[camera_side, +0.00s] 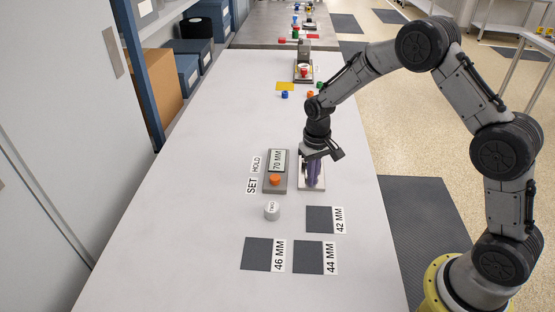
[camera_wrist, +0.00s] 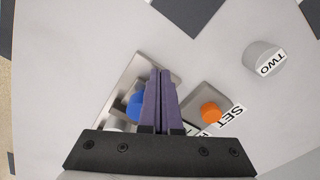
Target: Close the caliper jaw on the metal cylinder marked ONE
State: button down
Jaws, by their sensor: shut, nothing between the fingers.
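My gripper (camera_side: 314,186) points down over a light metal plate (camera_side: 304,184), which I take to be the caliper's base. Its purple fingers are together with nothing between them, as the wrist view (camera_wrist: 161,75) also shows. In the wrist view the plate (camera_wrist: 136,69) lies behind and left of the fingers, with a blue part (camera_wrist: 135,104) on it, partly covered by the fingers. A pale round piece (camera_wrist: 114,124) shows just above the gripper body, mostly hidden. I cannot read ONE on anything, and the caliper jaw is not clearly visible.
Left of the plate is a grey box (camera_side: 268,187) with a 70 MM display, an orange knob (camera_side: 275,180) and SET and HOLD labels. A metal cylinder marked TWO (camera_side: 272,211) stands in front. Dark pads labelled 42 MM (camera_side: 319,220), 44 MM (camera_side: 308,257) and 46 MM (camera_side: 256,254) lie nearer.

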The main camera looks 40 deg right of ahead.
jog(key=shift+w+d, duration=1.65)
jog(key=shift+w, duration=0.05)
dwell(1.6)
jog(key=shift+s+a+r, duration=0.1)
jog(key=shift+a, duration=0.05)
jog(key=shift+s+a, duration=0.35)
jog(key=shift+s, duration=0.05)
jog(key=shift+r, duration=3.95)
